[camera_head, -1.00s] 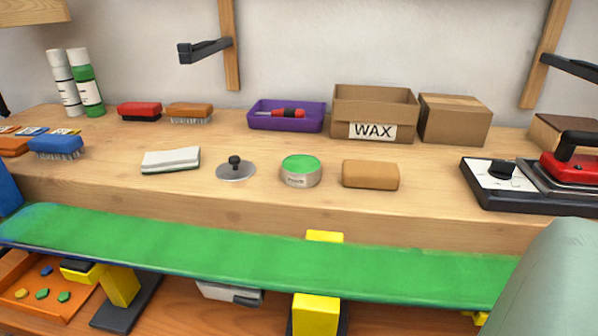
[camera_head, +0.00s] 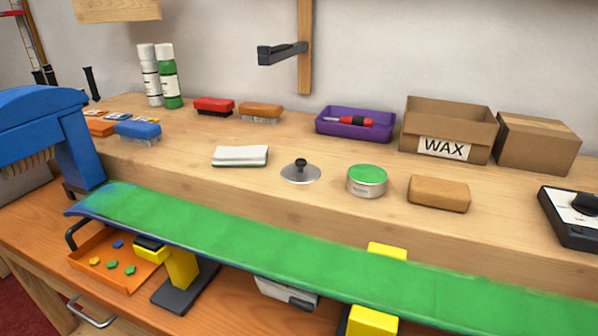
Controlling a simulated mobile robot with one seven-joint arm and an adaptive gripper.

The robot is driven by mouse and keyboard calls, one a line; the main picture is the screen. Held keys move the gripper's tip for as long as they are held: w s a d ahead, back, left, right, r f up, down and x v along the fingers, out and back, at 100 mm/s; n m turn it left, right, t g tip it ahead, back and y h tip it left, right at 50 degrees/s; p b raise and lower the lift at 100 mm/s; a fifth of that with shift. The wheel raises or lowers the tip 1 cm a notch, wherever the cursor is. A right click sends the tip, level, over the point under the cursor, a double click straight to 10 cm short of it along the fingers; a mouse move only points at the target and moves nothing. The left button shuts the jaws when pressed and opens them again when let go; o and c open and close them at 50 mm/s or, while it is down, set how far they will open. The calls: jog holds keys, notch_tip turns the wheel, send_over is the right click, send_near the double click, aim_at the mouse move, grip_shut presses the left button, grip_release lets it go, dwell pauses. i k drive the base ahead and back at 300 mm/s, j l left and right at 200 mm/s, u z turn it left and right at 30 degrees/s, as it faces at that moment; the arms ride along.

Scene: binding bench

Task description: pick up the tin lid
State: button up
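The tin lid (camera_head: 300,174) is a round silver disc with a black knob on top. It lies flat on the raised wooden shelf of the bench. The tin (camera_head: 367,181), round and silver with green wax showing at its top, stands just to its right, apart from it. A folded white cloth (camera_head: 240,156) lies to the lid's left. My gripper is not in view.
A long green board (camera_head: 240,235) rests on yellow supports in front of the shelf. A tan block (camera_head: 439,194) sits right of the tin. Behind are a purple tray (camera_head: 390,125), an open WAX box (camera_head: 480,130) and brushes (camera_head: 260,112). A blue machine (camera_head: 75,145) stands left.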

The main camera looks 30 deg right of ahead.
aim_at(300, 172)
jog(key=i+j, duration=0.1)
jog(key=j, duration=0.4)
jog(key=i+j, duration=0.15)
jog(key=j, duration=0.35)
jog(key=i+j, duration=0.1)
jog(key=j, duration=0.4)
jog(key=j+z, duration=0.65)
jog(key=j, duration=0.15)
jog(key=i+l+z, duration=0.1)
jog(key=z, duration=0.35)
jog(key=i+z, duration=0.1)
jog(key=z, duration=0.4)
jog(key=i+z, duration=0.1)
jog(key=z, duration=0.35)
jog(key=i, duration=0.75)
jog(key=l+z, duration=0.05)
jog(key=l, duration=0.05)
